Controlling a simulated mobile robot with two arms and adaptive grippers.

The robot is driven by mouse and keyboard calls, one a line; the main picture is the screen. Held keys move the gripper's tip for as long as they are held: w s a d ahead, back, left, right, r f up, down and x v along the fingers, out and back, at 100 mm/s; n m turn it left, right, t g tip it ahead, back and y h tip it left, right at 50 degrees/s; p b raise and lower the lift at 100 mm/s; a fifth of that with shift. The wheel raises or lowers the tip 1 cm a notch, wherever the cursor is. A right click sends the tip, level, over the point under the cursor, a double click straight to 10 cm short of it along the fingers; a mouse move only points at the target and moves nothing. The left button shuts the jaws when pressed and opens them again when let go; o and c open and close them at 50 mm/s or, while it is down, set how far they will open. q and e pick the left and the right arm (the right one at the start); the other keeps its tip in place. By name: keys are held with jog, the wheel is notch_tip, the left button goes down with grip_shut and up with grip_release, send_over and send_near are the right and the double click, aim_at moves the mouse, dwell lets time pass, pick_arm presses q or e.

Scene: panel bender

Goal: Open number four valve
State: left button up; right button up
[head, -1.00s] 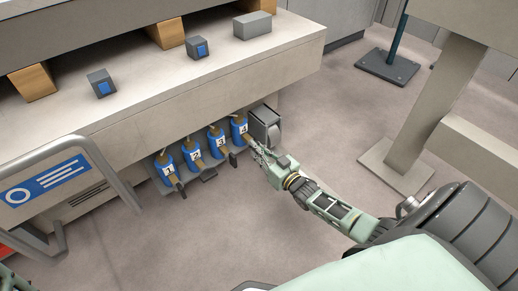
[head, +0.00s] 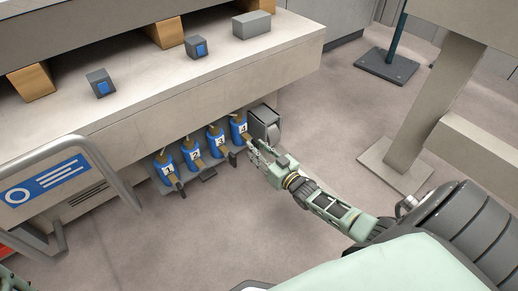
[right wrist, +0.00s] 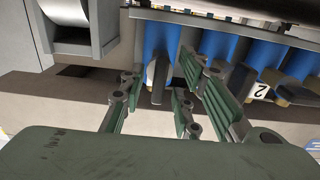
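Several blue valves with white number labels stand in a row under the bench edge. The number four valve (head: 239,128) is the rightmost in the head view, beside a grey box. My right gripper (head: 253,152) is just in front of it, its fingers spread apart. In the right wrist view, the right gripper (right wrist: 160,72) has its fingers on either side of a dark valve handle (right wrist: 153,76), with gaps showing. I cannot tell whether any finger touches it. The number two label (right wrist: 261,91) shows at the right there.
The grey box (head: 264,124) stands close to the right of valve four. Valve three (head: 216,141) is close on its left. The bench (head: 200,95) overhangs the row. A metal rail (head: 110,170) with a blue sign is at the left. Open floor lies in front.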

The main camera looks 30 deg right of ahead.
jog(key=s, duration=1.2)
jog(key=shift+d, duration=0.45)
